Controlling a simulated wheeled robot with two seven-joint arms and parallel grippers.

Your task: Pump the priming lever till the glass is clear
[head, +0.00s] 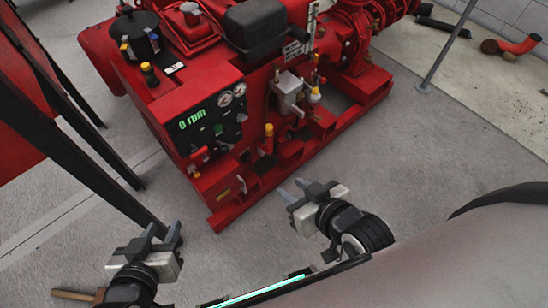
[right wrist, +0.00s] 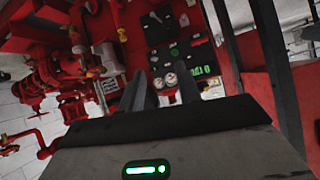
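The red pumpset (head: 215,80) stands on the floor ahead of me, with a control panel (head: 212,125) whose display reads "0 rpm". A lever with a yellow knob (head: 268,130) stands upright at its near side; I cannot tell whether this is the priming lever. My left gripper (head: 162,236) is open and empty at lower left.
Dark posts with a red panel (head: 22,135) stand at the left. A thin grey pole (head: 447,48) stands on the floor at the right. A red-orange pipe piece (head: 520,46) lies at the far right. The grey floor (head: 450,135) right of the pumpset is largely clear.

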